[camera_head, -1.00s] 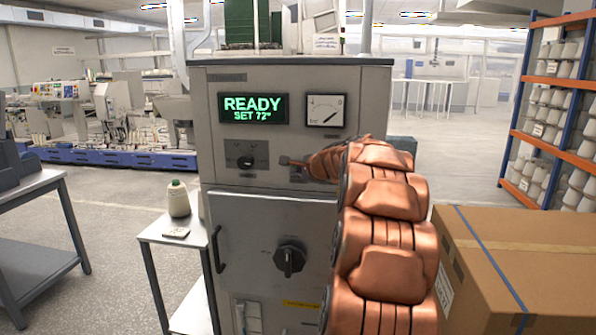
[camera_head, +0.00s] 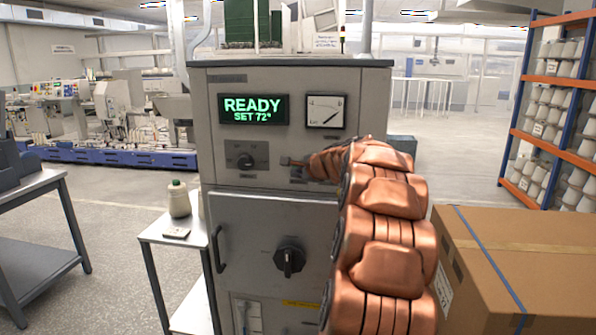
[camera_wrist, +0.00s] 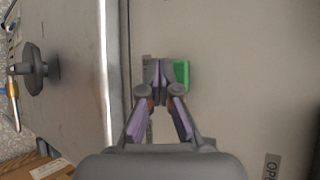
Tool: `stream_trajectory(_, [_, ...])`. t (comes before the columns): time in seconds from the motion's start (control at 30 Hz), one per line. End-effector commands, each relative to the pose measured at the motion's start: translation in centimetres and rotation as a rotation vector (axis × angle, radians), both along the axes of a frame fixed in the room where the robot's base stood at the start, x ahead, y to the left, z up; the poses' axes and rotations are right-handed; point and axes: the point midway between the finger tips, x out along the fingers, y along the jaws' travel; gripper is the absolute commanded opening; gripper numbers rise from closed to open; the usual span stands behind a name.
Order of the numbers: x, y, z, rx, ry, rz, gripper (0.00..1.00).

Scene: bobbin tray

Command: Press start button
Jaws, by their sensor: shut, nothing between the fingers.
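The grey machine cabinet (camera_head: 290,76) stands in front of me, its lit display (camera_head: 253,109) reading READY, SET 72°. In the head view my gripper and arm hide the button.
Below the panel is a cabinet door with a dark knob (camera_head: 289,258), also at left in the wrist view (camera_wrist: 36,69). A gauge (camera_head: 325,111) is beside the display. A small side table (camera_head: 160,232) stands left, a cardboard box (camera_head: 520,250) right.

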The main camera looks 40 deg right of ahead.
Motion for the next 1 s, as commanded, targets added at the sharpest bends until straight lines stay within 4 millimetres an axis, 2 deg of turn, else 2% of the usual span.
stream_trajectory(1.0, [0.48, -0.68, 0.06, 0.000, -0.001, -0.001, 0.00])
